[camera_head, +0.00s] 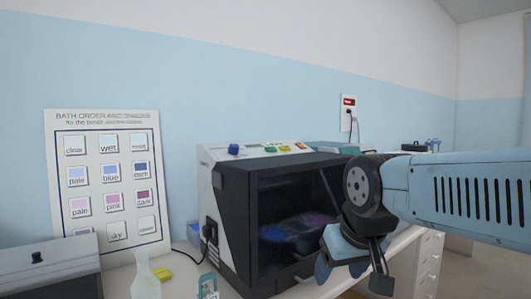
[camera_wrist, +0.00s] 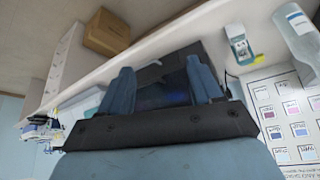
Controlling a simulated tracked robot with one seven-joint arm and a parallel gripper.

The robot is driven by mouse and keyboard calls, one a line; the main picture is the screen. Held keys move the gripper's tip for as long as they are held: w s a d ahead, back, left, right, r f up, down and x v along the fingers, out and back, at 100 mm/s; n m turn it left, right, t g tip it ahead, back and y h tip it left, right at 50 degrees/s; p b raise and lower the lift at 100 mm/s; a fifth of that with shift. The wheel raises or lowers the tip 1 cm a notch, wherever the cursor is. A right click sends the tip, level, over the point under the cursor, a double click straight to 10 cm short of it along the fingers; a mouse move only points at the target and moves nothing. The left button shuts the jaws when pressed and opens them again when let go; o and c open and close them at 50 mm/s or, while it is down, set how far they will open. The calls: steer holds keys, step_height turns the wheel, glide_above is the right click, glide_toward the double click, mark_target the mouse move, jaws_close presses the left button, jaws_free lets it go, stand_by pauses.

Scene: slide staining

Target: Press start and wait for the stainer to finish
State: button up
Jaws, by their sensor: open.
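The stainer (camera_head: 297,225) is a black and white box on the bench with a dark front window. Blurred blue and purple shapes show dimly behind the window. Its top panel carries a blue knob (camera_head: 234,149), a green button (camera_head: 270,149) and other coloured buttons; I cannot read which one is start. My gripper (camera_head: 350,272) is in front of the stainer's right side, below panel height, and covers part of its front. In the wrist view my gripper (camera_wrist: 162,85) is open and empty, with the dark stainer front (camera_wrist: 165,88) beyond its fingers.
A bath order chart (camera_head: 108,185) leans on the wall at left. A pale bottle (camera_head: 145,278), a small blue-labelled container (camera_head: 207,287) and a yellow item (camera_head: 162,274) stand near the stainer's left. A cardboard box (camera_wrist: 107,33) shows in the wrist view.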

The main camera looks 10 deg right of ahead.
stand_by(0.4)
jaws_close()
stand_by(0.4)
stand_by(1.1)
